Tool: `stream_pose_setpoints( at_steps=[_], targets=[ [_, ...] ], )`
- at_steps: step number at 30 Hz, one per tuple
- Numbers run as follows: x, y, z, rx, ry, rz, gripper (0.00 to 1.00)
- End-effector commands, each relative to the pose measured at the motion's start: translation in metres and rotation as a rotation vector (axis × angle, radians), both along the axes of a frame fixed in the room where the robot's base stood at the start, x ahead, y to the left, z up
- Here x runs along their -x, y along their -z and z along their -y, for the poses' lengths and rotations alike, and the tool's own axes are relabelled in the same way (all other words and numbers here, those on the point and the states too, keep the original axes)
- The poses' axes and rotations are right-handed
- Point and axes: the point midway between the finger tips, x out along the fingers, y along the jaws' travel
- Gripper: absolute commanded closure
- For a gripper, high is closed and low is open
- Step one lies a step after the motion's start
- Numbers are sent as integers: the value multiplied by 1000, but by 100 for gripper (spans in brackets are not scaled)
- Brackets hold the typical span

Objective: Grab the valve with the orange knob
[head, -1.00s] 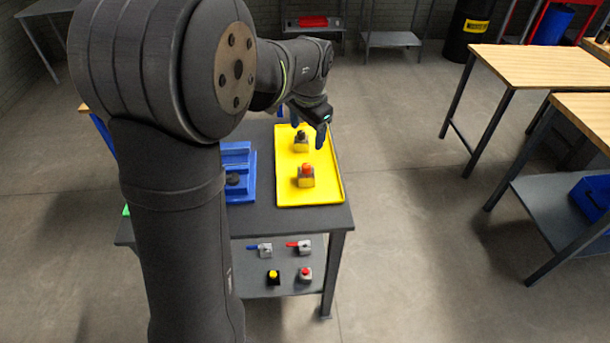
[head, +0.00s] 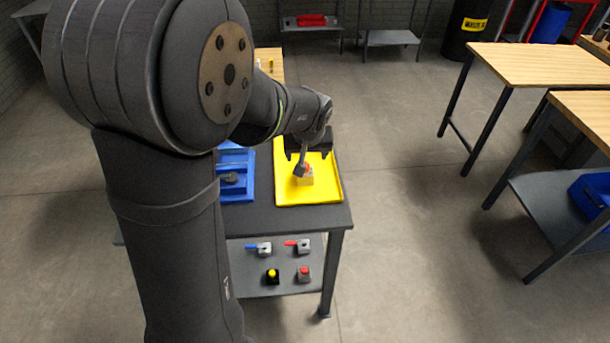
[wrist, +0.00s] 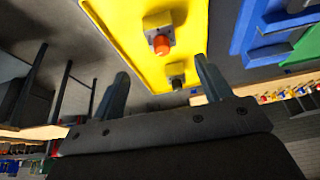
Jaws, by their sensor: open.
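The valve with the orange knob (head: 306,181) stands on the yellow tray (head: 322,196) in the head view, partly covered by my gripper. In the wrist view the orange-knobbed valve (wrist: 158,28) is on the yellow tray (wrist: 118,18), beyond my fingertips. My gripper (head: 303,165) is by this valve in the head view; the exact gap between them cannot be told. In the wrist view my gripper (wrist: 162,66) is open with nothing between its fingers. A second valve with a dark knob (wrist: 176,76) shows between the fingers in the wrist view, but is hidden behind my gripper in the head view.
A blue tray (head: 240,192) with a dark part lies left of the yellow tray. Several valves and buttons sit on the cart's lower shelf (head: 285,287). Wooden-topped tables (head: 540,65) stand to the right, with open floor between.

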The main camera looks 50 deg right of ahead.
Motion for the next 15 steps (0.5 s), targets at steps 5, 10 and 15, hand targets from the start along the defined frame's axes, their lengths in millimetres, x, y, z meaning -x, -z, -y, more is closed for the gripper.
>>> stream_pose_setpoints(
  at_steps=[5, 10, 15],
  targets=[
    [-9, 32, 9, -4, 0, -1, 29],
    [-16, 56, 17, -2, 1, 0, 29],
    [-19, 66, 20, 0, 1, 0, 29]
  ],
)
